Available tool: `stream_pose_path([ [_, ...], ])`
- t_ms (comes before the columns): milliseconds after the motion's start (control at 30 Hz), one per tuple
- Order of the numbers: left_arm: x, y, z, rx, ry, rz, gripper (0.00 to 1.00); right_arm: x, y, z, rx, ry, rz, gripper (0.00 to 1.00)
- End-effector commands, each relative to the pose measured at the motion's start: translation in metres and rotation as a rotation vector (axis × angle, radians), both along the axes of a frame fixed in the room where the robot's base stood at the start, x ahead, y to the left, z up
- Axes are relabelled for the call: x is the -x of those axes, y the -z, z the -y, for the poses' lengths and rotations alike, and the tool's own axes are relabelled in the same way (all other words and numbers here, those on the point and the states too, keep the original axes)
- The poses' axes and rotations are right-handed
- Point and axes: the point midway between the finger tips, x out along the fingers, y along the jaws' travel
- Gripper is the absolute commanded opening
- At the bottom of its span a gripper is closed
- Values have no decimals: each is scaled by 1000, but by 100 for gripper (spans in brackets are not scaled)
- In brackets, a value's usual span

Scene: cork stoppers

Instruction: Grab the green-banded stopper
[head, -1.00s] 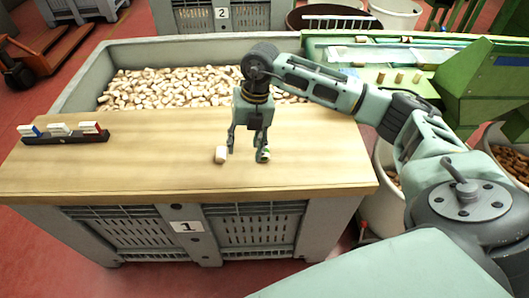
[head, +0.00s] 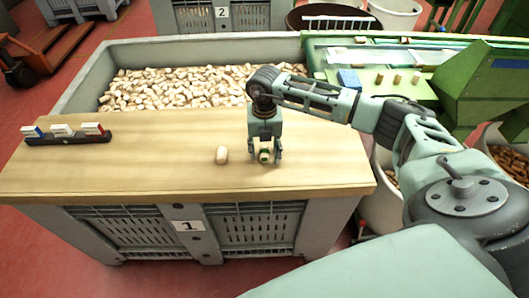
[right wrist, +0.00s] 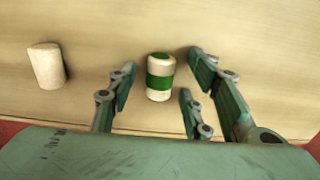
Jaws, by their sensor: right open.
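The green-banded stopper (right wrist: 160,78) stands on the wooden board in the right wrist view, pale with a green band and a green patch on top. It also shows in the head view (head: 264,155), partly covered by the fingers. My right gripper (head: 265,157) is open, with its fingers on either side of the stopper. In the right wrist view the fingers (right wrist: 158,97) are apart from it, with a gap on both sides. A plain stopper (head: 222,155) stands to the left, outside the fingers; it also shows in the right wrist view (right wrist: 46,66). My left gripper is not in view.
The wooden board (head: 120,175) lies across a grey crate (head: 75,85) full of loose corks (head: 170,88). A dark rack (head: 68,138) with several small blocks sits at the board's left. Green machinery (head: 480,85) stands at the right. The board's middle left is clear.

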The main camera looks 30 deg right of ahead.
Motion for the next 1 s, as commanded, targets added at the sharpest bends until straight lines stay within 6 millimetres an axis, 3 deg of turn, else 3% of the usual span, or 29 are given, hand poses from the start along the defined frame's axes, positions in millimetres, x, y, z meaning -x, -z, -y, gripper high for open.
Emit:
stream_pose_path([
  [67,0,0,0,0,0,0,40,0,0,0,0,0,0,46],
  [433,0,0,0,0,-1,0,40,0,0,0,-1,0,0,14],
  [833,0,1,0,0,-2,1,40,0,-2,0,-1,0,1,13],
  [1000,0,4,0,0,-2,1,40,-1,-12,0,-2,-1,2,13],
])
